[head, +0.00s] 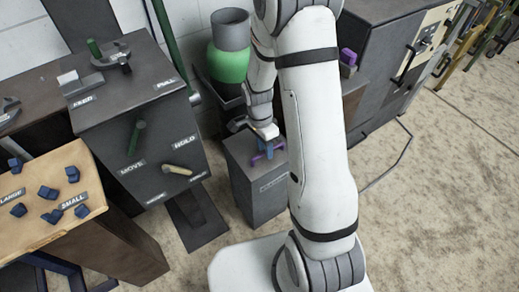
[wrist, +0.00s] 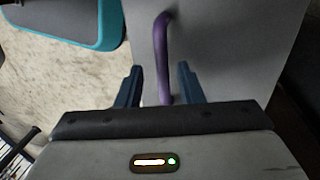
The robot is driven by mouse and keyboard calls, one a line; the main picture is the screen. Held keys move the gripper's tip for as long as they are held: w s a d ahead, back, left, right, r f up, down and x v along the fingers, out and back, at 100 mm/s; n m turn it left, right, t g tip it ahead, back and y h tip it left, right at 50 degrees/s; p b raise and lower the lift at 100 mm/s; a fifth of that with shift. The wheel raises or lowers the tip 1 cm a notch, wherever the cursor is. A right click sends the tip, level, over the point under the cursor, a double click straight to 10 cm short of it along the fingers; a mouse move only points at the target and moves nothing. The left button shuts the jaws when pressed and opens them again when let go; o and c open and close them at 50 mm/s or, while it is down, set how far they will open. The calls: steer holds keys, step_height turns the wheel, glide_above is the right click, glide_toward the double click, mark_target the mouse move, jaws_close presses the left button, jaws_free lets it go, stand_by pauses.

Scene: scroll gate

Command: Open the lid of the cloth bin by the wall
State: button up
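The cloth bin (head: 258,190) is a dark grey upright box with a label on its front, standing on the floor near the wall. Its flat grey lid (wrist: 225,45) looks shut. A purple bar handle (wrist: 163,50) is on the lid; parts of it show in the head view (head: 279,145) beside my fingers. My gripper (head: 268,150) is over the lid, pointing down. In the wrist view my two blue fingers (wrist: 158,85) stand apart, one on each side of the handle's near end, with gaps visible. My arm hides part of the bin's right side in the head view.
A dark panel box (head: 140,125) with levers and labels stands left of the bin. A green and grey vessel (head: 229,50) is behind it. A wooden table (head: 45,215) with small blue blocks is at left. Dark cabinets (head: 385,60) stand right; open floor (head: 430,200) lies at right.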

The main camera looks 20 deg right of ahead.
steer(key=shift+f, duration=0.1)
steer(key=shift+c, duration=0.5)
jaws_close()
steer(key=shift+s, duration=0.1)
